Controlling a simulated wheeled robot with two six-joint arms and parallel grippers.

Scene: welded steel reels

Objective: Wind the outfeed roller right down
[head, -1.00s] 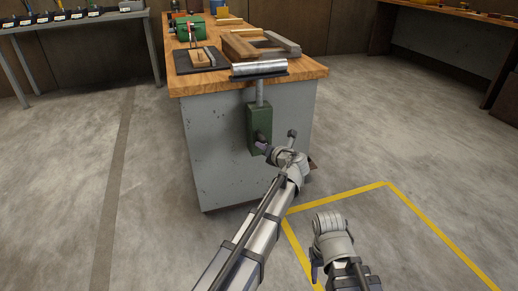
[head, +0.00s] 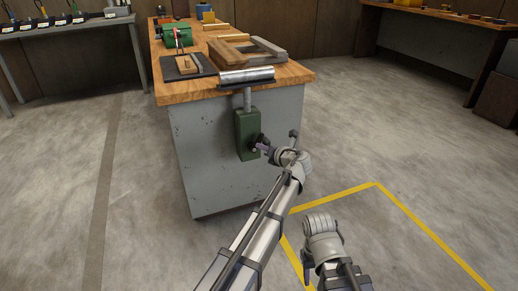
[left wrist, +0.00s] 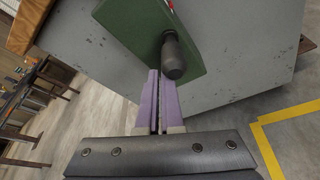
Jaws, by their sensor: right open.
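The outfeed roller (head: 246,75) is a silver cylinder on a post at the bench's near end, about level with the bench top. The post rises from a green box (head: 245,128) on the bench's grey end panel. A dark crank knob sticks out of the box's face and shows large in the left wrist view (left wrist: 174,58). My left gripper (head: 263,148) is at the knob. In the left wrist view its purple fingers (left wrist: 160,78) lie close together, tips beside and below the knob, which is not between them. My right gripper (head: 308,270) hangs low, apart from the bench.
The wooden bench top (head: 170,91) holds a green machine (head: 178,36), a wooden frame (head: 232,50) and a dark plate (head: 176,68). A yellow floor line (head: 335,197) runs at the right. Other tables stand at back left and right. The floor around is open.

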